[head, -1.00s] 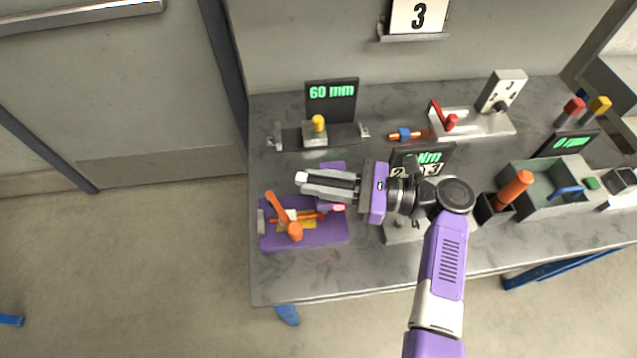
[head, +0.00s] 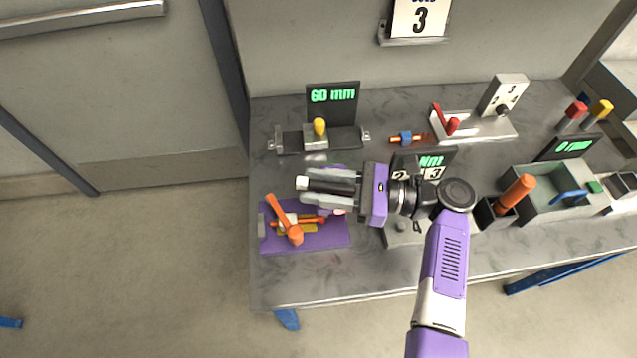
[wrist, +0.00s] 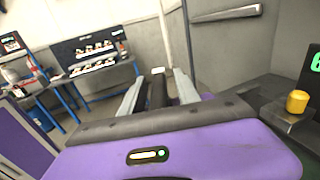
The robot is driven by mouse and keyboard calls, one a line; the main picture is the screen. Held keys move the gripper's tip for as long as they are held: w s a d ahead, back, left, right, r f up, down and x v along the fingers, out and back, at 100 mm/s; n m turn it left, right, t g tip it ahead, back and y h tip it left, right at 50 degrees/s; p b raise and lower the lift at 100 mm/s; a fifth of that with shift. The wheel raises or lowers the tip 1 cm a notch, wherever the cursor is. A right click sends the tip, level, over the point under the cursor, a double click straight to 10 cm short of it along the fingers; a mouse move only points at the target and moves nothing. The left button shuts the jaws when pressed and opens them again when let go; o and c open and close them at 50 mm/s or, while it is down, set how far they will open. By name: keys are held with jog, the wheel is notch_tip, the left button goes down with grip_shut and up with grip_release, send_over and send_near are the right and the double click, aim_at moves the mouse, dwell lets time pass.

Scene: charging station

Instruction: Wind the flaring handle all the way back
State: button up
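An orange handle (head: 280,215) stands tilted on a purple base plate (head: 325,238) at the left front of the bench. An orange bar with yellow and white parts lies below it. I take this as the flaring handle, but no label shows. My gripper (head: 312,187) hangs above and right of it, pointing left and apart from it. Its two grey fingers are spread in the wrist view (wrist: 158,88), with a dark bar with a pale end visible between them. The gripper hides part of the fixture's back right.
A 60 mm display (head: 333,96) and a yellow knob (head: 319,127) stand behind my gripper. A red lever (head: 447,122) is at the back. A grey-green tray (head: 545,205) and an orange-handled tool (head: 516,190) are at right. The bench front left is clear.

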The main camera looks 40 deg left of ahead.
aim_at(353, 191)
jog(key=b+v, duration=0.1)
jog(key=v, duration=0.5)
jog(key=shift+w+d+f, duration=0.1)
jog(key=shift+w+d, duration=0.05)
jog(key=shift+w, duration=0.05)
jog(key=shift+w+d+b, duration=0.35)
jog(key=shift+d, duration=0.25)
